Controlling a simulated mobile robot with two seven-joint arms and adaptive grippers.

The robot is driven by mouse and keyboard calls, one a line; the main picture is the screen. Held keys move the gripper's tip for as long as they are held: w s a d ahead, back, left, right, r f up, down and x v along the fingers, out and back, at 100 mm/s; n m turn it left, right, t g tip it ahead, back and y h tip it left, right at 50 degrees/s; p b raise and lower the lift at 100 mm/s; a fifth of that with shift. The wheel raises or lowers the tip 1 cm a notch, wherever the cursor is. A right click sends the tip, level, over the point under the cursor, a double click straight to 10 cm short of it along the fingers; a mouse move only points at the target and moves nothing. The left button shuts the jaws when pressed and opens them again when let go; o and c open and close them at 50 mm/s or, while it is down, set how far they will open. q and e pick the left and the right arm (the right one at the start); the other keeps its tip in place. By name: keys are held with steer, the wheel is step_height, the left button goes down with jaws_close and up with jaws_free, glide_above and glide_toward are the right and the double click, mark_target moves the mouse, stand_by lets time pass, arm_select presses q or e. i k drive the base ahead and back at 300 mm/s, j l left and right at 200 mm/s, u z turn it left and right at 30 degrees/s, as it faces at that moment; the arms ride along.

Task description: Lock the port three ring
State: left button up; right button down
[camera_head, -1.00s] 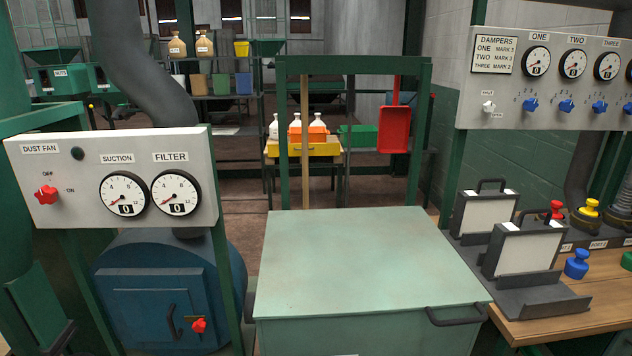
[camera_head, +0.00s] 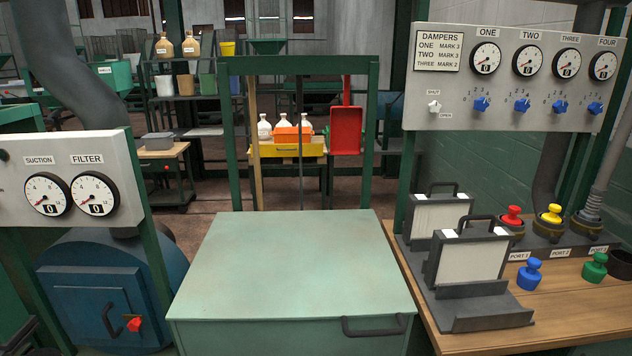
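The port three label (camera_head: 599,249) is at the right, on the front of the dark port strip (camera_head: 548,247) on the wooden bench. Behind it, a grey ribbed hose (camera_head: 603,185) comes down into a dark collar (camera_head: 589,214), which looks like the port three ring. It is too small to tell whether the ring is locked. Port two beside it carries a yellow knobbed plug (camera_head: 552,213), and port one a red knobbed plug (camera_head: 512,215). Neither of my grippers is in view.
A blue plug (camera_head: 530,274) and a green plug (camera_head: 595,267) stand on the bench (camera_head: 560,312) before the ports. Two framed filter panels (camera_head: 470,255) stand left of them. The dampers panel (camera_head: 515,78) hangs above. A green-topped box (camera_head: 295,265) fills the front middle.

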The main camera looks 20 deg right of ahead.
mark_target(594, 237)
steer(key=k+l, duration=0.1)
steer(key=l, duration=0.6)
steer(key=k+l, duration=0.1)
steer(key=l, duration=0.6)
steer(key=k+l, duration=0.1)
steer(key=l, duration=0.6)
steer(key=k+l, duration=0.1)
steer(key=l, duration=0.6)
steer(key=k+l, duration=0.1)
steer(key=l, duration=0.6)
